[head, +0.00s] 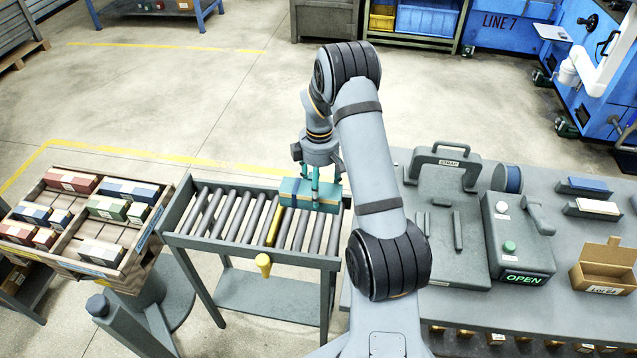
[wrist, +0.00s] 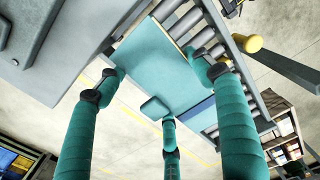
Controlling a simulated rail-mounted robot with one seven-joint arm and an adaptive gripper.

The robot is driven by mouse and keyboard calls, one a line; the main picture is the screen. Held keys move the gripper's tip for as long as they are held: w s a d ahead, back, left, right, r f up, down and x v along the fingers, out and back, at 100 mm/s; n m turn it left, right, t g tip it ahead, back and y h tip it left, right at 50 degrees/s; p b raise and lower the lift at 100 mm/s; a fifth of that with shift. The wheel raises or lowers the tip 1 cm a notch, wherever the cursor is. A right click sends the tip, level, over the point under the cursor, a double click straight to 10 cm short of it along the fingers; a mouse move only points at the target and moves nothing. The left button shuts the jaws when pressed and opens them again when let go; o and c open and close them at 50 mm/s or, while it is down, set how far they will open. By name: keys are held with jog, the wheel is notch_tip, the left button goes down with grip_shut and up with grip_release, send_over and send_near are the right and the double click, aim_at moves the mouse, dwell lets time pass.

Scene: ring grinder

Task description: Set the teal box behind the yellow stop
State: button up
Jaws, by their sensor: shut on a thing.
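The teal box (head: 311,194) is at the right part of the roller conveyor, close to the upper end of the yellow stop (head: 274,226). The stop is a yellow bar lying across the rollers, with a yellow knob (head: 263,261) at the front rail. My gripper (head: 316,184) is above the conveyor with its teal fingers shut on the box. In the wrist view the box's broad face (wrist: 150,62) lies between the fingers (wrist: 162,84). I cannot tell whether the box touches the rollers or is slightly above them.
A tilted rack (head: 72,255) of red, blue, green and white boxes stands left of the conveyor (head: 190,243). At right, a grey bench holds a clamp fixture (head: 445,215), a control box (head: 517,235) reading OPEN and an open carton (head: 604,270). The left rollers are bare.

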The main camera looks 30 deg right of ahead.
jog(key=shift+f+b, duration=3.7)
jog(key=shift+f, duration=0.95)
jog(key=shift+f+b, duration=0.25)
jog(key=shift+b, duration=0.05)
jog(key=o, duration=1.2)
jog(key=shift+o, duration=1)
jog(key=shift+a, duration=0.1)
jog(key=shift+o, duration=0.6)
jog(key=shift+r+p, duration=3.1)
jog(key=shift+r, duration=0.95)
